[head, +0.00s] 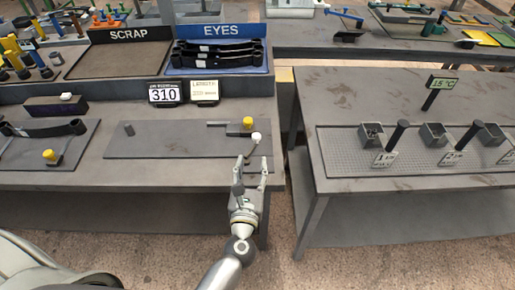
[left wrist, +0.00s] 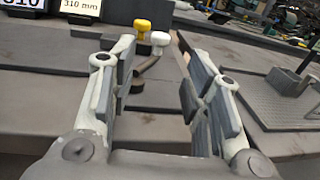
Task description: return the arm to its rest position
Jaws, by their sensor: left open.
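My left gripper (head: 250,178) is in front of the near right part of the left bench (head: 180,178) in the head view. Its fingers are spread, with nothing between them. The open fingers (left wrist: 150,95) also show large in the left wrist view, pointing toward the bench. My left arm (head: 232,262) comes up from the bottom edge. My right gripper is not in either view.
A dark plate (head: 170,143) on the bench carries a yellow knob (head: 247,122) and a white knob (head: 257,137) just beyond my fingers. SCRAP (head: 115,58) and EYES (head: 215,60) trays stand behind. A second bench (head: 340,85) with several small bins is right, across a narrow gap.

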